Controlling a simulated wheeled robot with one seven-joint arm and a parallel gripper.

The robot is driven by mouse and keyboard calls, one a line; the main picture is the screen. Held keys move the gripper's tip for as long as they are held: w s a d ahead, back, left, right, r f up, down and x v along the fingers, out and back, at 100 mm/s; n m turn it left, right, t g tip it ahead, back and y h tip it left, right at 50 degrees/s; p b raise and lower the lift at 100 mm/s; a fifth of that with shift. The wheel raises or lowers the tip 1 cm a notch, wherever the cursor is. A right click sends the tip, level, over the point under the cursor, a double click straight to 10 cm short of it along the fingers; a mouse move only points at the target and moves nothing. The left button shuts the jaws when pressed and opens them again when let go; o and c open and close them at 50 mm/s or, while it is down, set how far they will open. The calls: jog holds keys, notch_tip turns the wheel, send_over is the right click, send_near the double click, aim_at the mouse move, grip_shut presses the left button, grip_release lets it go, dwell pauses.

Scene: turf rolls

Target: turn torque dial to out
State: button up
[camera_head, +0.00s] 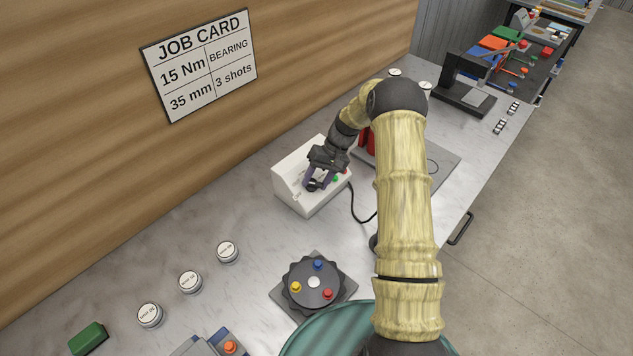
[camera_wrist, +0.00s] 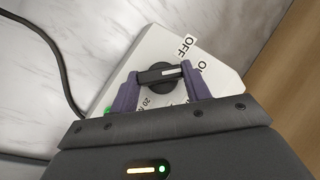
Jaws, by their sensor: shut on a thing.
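The torque dial is a round black knob (camera_wrist: 160,77) with a raised grip bar and a pale pointer line. It sits on the sloped face of a white control box (camera_head: 291,186), which also shows in the wrist view (camera_wrist: 143,48). In the wrist view, my gripper (camera_wrist: 161,80) is shut on the knob, one purple finger at each end of the bar. Printed labels "OFF" and a partly hidden "20" show around the dial; another label is mostly cut off by a finger. In the head view, my gripper (camera_head: 318,181) is over the box face and hides most of the dial.
A job card (camera_head: 201,64) on the wall reads 15 Nm, BEARING, 35 mm, 3 shots. A black cable (camera_head: 354,205) runs from the box. A dark round fixture (camera_head: 313,283) with coloured knobs and several white-lidded tins (camera_head: 190,281) stand on the bench nearer me.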

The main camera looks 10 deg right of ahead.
dwell(0.3)
jog(key=o, duration=1)
jog(key=shift+c, duration=0.2)
jog(key=b+v, duration=0.4)
jog(key=v, duration=1.3)
jog(key=shift+d+r+b, duration=0.15)
jog(key=shift+d+b, duration=0.05)
jog(key=shift+b, duration=0.1)
jog(key=shift+w, duration=0.1)
jog(key=s+a+t+h, duration=0.2)
jog(key=s+a, duration=0.2)
jog(key=s, duration=1)
jog(key=s+a+f+t+h, duration=0.1)
jog(key=s+a, duration=0.4)
jog(key=s, duration=0.9)
jog(key=t+h, duration=0.1)
jog(key=h, duration=0.1)
jog(key=shift+f+h, duration=0.3)
jog(key=shift+f, duration=0.05)
